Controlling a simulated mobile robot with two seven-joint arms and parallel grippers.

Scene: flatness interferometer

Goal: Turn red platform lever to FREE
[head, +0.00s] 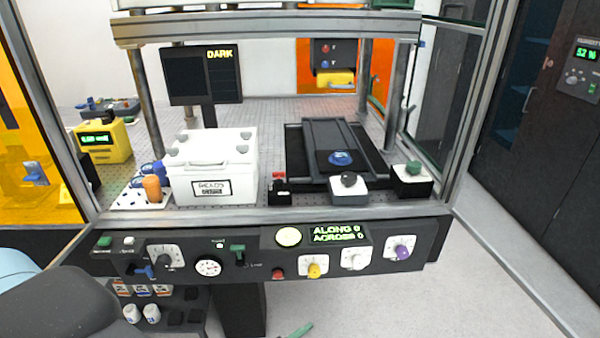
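Two small red parts show, and I cannot tell which is the red platform lever. One is a red knob (278,273) low on the dark front panel (215,292), left of the yellow knob. The other is a red piece (278,175) on a small black block on the bench, left of the black slide. No FREE marking is readable on either. Neither of my grippers is in view. Only a grey and pale blue part of my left arm shows at the lower left.
The panel also carries a green lever (238,250), a dial (208,267), a yellow knob (314,270), a white knob (354,260) and a purple knob (403,251). Above stand a white box (212,160) and a black slide (337,140) inside a metal frame. Floor at right is clear.

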